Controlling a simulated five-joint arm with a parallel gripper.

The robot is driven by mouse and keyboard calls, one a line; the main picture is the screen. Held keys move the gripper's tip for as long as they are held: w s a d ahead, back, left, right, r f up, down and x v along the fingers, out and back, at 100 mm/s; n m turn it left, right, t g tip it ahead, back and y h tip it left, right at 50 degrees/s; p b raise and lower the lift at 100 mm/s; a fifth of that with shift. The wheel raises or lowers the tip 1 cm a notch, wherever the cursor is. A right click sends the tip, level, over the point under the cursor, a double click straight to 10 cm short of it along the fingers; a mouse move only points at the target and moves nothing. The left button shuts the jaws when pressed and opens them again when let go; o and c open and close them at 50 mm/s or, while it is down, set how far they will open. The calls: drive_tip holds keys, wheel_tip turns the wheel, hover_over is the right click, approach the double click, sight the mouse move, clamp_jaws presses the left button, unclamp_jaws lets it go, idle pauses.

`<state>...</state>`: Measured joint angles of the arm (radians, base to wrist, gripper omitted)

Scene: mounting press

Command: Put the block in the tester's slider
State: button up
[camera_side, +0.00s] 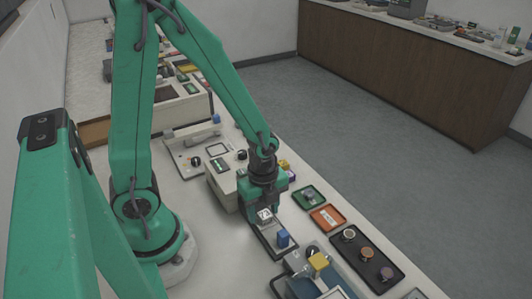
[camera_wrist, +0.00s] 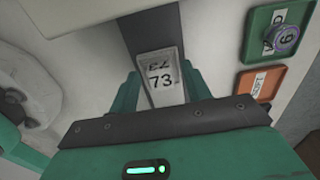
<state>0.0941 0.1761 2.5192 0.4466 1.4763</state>
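The block (camera_wrist: 161,80) is a small pale piece marked 73, between the two green fingers in the wrist view. My gripper (camera_wrist: 164,90) appears shut on it, with a finger against each side. In the side view my gripper (camera_side: 263,208) points down at the bench, and the pale block (camera_side: 265,215) shows low between its fingers. A grey plate with a blue knob (camera_side: 282,238) lies just in front of it. The beige tester-like box (camera_side: 222,190) stands to the left, partly behind my gripper. I cannot make out the slider clearly.
To the right lie a green tray (camera_side: 322,200), an orange tray (camera_side: 341,216) and a dark tray (camera_side: 352,258) of round pieces. A device with a yellow block (camera_side: 319,261) stands in front. A pale panel (camera_side: 183,160) with a knob is behind.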

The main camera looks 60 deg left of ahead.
drive_tip(key=shift+r, duration=0.15)
wheel_tip(320, 180, up, 12)
idle(1.1)
idle(0.5)
wheel_tip(320, 180, up, 10)
drive_tip(key=n+t, duration=0.6)
drive_tip(key=n, duration=1.2)
hover_over(263, 213)
drive_tip(key=s+a, duration=0.3)
drive_tip(key=s, duration=0.1)
drive_tip(key=shift+w+d, duration=0.25)
